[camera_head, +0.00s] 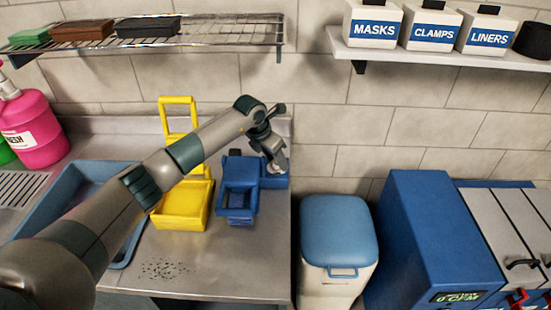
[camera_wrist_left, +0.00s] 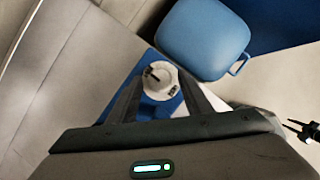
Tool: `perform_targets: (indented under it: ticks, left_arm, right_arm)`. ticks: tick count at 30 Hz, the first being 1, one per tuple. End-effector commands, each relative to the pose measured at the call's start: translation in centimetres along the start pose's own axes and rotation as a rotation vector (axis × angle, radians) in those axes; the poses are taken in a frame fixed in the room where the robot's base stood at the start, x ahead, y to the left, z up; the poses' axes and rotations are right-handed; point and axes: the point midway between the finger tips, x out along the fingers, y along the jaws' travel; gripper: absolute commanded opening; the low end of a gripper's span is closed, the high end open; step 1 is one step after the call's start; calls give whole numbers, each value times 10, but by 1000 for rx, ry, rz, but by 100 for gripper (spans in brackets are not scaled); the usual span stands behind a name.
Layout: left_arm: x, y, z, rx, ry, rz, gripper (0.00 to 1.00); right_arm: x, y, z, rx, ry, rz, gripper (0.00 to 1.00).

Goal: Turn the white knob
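The white knob (camera_wrist_left: 160,80) is round with a dark mark on its face and sits on a blue surface in the left wrist view. My left gripper (camera_wrist_left: 162,88) is open, with one dark finger on each side of the knob; whether they touch it cannot be told. In the head view my left gripper (camera_head: 272,150) reaches down over a blue box (camera_head: 274,182) at the counter's right back, beside the wall. There the knob is mostly hidden by the gripper. My right gripper is not seen in the head view.
A blue dustpan-like holder (camera_head: 238,195) and a yellow one (camera_head: 182,205) stand left of the box. A blue-lidded bin (camera_head: 340,230) stands to the right, past the counter edge. A dark pronged thing (camera_wrist_left: 300,130) shows at the wrist view's right.

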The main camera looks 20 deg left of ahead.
Motion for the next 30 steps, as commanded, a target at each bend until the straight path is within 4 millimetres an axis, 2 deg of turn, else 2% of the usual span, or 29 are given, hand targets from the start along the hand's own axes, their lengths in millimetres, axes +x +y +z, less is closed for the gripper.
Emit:
perform_targets:
  ticks: [1, 4, 5, 17, 30]
  left_arm:
    - [0, 0, 0, 0, 0, 0, 33]
    - [0, 0, 0, 0, 0, 0, 9]
    - [0, 0, 0, 0, 0, 0, 6]
    - [1, 1, 0, 37, -1, -14, 6]
    - [3, 3, 0, 238, -3, -96, 6]
  right_arm:
    - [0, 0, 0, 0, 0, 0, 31]
    - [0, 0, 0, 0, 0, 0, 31]
    - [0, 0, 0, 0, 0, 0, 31]
    - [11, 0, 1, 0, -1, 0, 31]
    - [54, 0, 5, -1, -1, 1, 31]
